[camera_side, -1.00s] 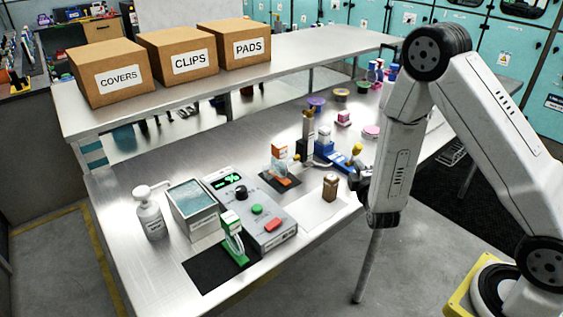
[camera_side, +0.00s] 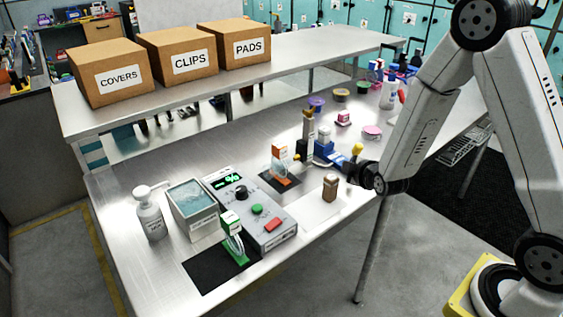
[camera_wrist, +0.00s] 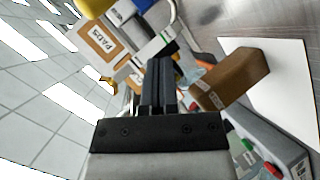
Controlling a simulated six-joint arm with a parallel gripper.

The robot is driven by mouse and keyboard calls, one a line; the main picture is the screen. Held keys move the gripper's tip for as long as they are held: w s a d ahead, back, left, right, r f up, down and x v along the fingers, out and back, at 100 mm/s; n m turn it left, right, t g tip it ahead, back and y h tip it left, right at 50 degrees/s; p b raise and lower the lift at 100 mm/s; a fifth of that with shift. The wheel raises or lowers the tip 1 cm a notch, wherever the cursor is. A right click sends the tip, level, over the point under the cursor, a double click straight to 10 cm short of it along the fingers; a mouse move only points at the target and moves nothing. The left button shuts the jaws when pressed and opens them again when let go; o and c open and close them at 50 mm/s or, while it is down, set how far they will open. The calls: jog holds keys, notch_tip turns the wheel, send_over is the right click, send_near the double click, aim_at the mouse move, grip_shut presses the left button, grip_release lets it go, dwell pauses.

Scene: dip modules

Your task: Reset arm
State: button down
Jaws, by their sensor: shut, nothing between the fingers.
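My gripper (camera_wrist: 161,85) is shut, with its dark fingers together and nothing between them in the wrist view. In the side view my gripper (camera_side: 358,170) is above the right front part of the steel bench, just right of a small brown block (camera_side: 330,187). The block stands upright on a white sheet (camera_side: 312,212). In the wrist view the brown block (camera_wrist: 232,78) appears beside the fingers, apart from them. A blue device with a yellow knob (camera_side: 356,150) is just behind my gripper and partly hidden.
A grey control box (camera_side: 265,232) with green and red buttons, a water bath (camera_side: 193,207) and a pump bottle (camera_side: 150,215) stand at the left. An orange-topped holder (camera_side: 279,160) sits behind the block. Cartons (camera_side: 108,70) are on the raised shelf.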

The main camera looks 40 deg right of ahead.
jog(key=shift+s+a+r+m+g+y, duration=0.15)
jog(key=shift+s+a+m+g+y, duration=0.1)
jog(key=shift+g+y, duration=0.2)
jog(key=shift+s+a+r+m+g+y, duration=0.1)
jog(key=shift+s+m+g+y, duration=0.1)
jog(key=shift+g+y, duration=0.25)
jog(key=shift+s+a+r+m+g+y, duration=0.2)
jog(key=shift+s+m+g+y, duration=0.1)
jog(key=shift+s+g, duration=0.35)
jog(key=s+a+r+m+g+y, duration=0.2)
jog(key=s+a+m+g, duration=0.4)
jog(key=s, duration=0.7)
jog(key=shift+s+a+r+m, duration=0.15)
jog(key=shift+a+r+m, duration=0.15)
jog(key=shift+a+m, duration=0.65)
